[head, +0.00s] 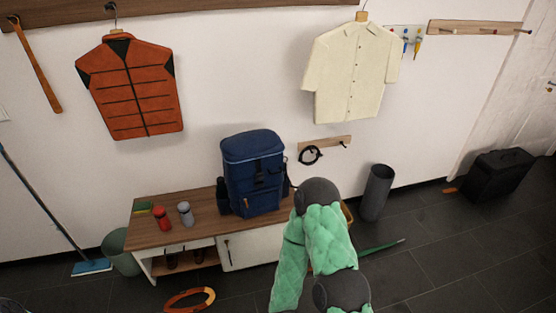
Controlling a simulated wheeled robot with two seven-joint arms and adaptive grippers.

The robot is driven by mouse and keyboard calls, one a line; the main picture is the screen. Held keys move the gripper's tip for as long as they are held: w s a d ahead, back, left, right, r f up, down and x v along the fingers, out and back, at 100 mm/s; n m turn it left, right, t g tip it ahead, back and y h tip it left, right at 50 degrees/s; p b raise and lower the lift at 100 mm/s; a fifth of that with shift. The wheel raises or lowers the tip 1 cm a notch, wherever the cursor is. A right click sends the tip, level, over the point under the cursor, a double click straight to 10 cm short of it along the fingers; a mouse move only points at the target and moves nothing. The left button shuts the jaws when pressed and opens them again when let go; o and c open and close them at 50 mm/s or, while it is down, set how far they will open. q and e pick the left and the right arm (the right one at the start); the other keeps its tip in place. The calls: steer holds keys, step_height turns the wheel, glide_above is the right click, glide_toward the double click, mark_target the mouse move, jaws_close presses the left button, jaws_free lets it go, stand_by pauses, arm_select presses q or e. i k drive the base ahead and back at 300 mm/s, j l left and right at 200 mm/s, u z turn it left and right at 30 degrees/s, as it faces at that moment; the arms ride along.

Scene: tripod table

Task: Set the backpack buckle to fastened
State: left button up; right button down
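The blue backpack (238,155) stands upright on the brown top of a low bench (196,214) against the wall. A dark strap with what looks like a small buckle (258,167) runs down its front. It is too small to tell whether the buckle is fastened. A green padded arm of mine with dark joints rises from the bottom centre, in front of the bench and right of the backpack. Neither gripper shows, and nothing is seen touching the backpack.
A red bottle (161,218) and a grey bottle (185,214) stand left of the backpack. An orange vest (128,90) and a cream shirt (350,75) hang above. A grey cylindrical bin (376,193) and a black case (495,175) stand at the right.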

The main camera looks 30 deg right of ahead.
mark_target(259, 175)
steer(key=k+z, duration=0.15)
steer(key=z, duration=0.65)
